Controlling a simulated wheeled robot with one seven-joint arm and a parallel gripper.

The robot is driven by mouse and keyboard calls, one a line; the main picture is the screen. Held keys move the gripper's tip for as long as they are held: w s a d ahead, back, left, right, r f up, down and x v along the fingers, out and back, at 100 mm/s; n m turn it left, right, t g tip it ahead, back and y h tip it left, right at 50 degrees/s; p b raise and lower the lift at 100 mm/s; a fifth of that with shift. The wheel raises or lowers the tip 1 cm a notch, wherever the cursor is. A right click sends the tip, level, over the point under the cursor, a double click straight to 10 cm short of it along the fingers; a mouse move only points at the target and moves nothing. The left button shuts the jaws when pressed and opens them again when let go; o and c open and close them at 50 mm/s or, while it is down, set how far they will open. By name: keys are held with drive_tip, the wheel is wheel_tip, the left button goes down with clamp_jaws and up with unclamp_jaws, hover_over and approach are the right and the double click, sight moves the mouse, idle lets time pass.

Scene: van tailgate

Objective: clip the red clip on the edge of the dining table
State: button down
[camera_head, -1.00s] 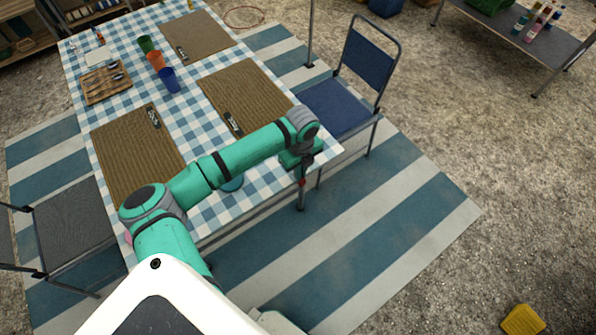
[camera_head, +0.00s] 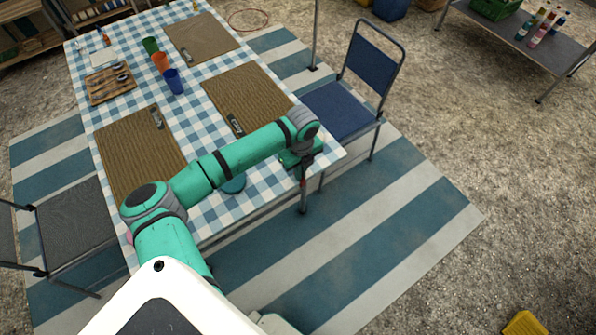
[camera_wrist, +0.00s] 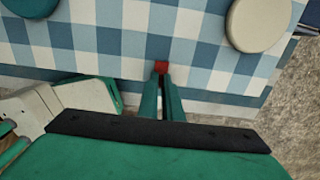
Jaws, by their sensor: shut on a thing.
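The dining table with its blue and white checked cloth (camera_head: 205,213) fills the middle left of the head view. In the wrist view, the cloth (camera_wrist: 130,42) reaches an edge just in front of my gripper. My gripper (camera_wrist: 161,74) is shut on the red clip (camera_wrist: 160,67), a small red block between the fingertips. The clip shows against the cloth close to the table edge; whether it grips the edge or is only beside it, I cannot tell. In the head view my gripper (camera_head: 303,176) is at the table's near right edge, and the clip is too small to make out.
Two round pads, one teal (camera_wrist: 30,6) and one cream (camera_wrist: 258,22), lie on the cloth in the wrist view. A blue chair (camera_head: 345,108) stands close to the right of my arm. Woven mats (camera_head: 245,95) and cups (camera_head: 173,82) are on the table. Striped rug lies free at front right.

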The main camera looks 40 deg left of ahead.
drive_tip(key=c, duration=1.9)
unclamp_jaws()
drive_tip(key=shift+o, duration=0.2)
drive_tip(key=shift+r, duration=0.1)
wheel_tip(320, 180, up, 11)
drive_tip(key=shift+s+a+f, duration=0.1)
drive_tip(key=shift+a+f, duration=0.05)
drive_tip(key=shift+f, duration=0.05)
